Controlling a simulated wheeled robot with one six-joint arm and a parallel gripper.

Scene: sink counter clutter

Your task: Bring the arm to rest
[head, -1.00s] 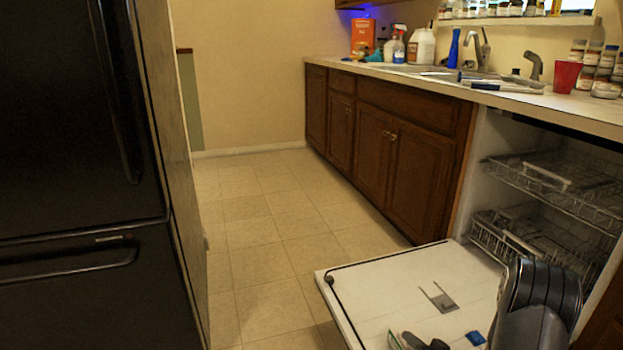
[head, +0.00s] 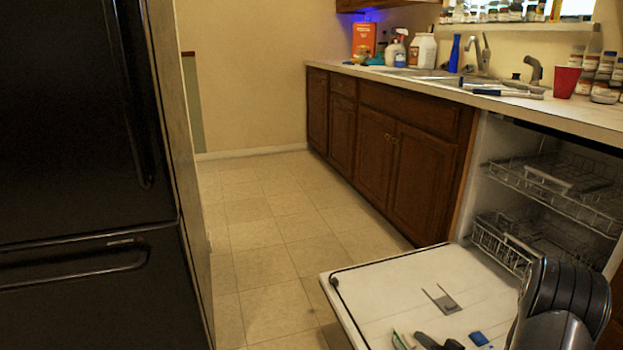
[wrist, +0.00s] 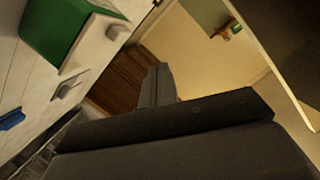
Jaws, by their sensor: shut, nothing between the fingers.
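My gripper (wrist: 157,88) shows in the wrist view as dark grey fingers held together, with nothing between them. It is tilted in that view, with a brown cabinet and a tan wall behind it. In the head view only a dark grey rounded part of my arm shows at the lower right, in front of the open dishwasher; the fingertips cannot be made out there.
The open dishwasher door (head: 385,293) juts over the floor, with a blue item (head: 478,339) and other small items on it. Dish racks (head: 560,185) are inside. A red cup (head: 564,82) and bottles stand on the counter. Tiled floor (head: 265,235) is clear.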

